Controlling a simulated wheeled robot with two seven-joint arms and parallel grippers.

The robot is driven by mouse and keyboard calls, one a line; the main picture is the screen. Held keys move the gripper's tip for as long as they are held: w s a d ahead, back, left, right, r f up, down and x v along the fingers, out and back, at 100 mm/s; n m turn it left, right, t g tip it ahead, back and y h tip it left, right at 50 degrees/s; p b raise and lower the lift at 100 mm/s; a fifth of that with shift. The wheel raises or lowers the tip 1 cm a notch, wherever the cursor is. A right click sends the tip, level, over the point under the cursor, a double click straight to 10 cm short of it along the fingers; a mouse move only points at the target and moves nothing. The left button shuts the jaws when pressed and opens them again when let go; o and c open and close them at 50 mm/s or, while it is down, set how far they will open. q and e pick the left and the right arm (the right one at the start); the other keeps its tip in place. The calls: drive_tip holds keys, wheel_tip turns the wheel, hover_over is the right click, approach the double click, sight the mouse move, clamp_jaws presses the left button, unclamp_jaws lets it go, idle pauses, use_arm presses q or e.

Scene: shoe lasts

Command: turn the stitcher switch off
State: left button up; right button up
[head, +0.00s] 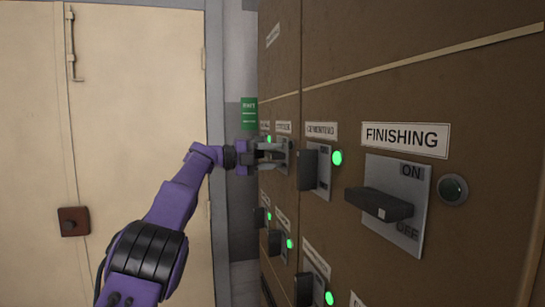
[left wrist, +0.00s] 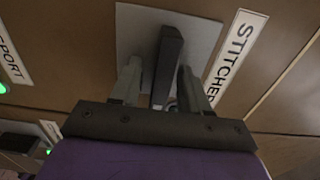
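The stitcher switch has a black bar handle (left wrist: 170,48) on a grey plate (left wrist: 205,35), beside the label starting "STITCHE" (left wrist: 236,52) in the left wrist view. In the head view its small label (head: 283,127) is above my left gripper (head: 270,153), which covers most of this switch. My left gripper's fingers stand on either side of the handle near the plate. A gap shows between the left finger and the handle; the right finger is very close, and contact is unclear. The stitcher's lamp cannot be made out. My right gripper is out of view.
The cementing switch (head: 308,170), with a lit green lamp (head: 337,158), is close to the right of my gripper. The finishing switch (head: 380,204) has a dark lamp (head: 453,190). Several other switches sit below. A cream door (head: 130,100) is at left.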

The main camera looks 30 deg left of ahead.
use_arm(q)
drive_tip(key=shift+a, duration=0.1)
drive_tip(key=shift+s+a+f+b, duration=0.1)
drive_tip(key=shift+s+a+b, duration=0.15)
drive_tip(key=shift+s+b, duration=0.1)
drive_tip(key=b+v, duration=0.3)
drive_tip(key=v, duration=0.6)
drive_tip(key=shift+s+a, duration=0.2)
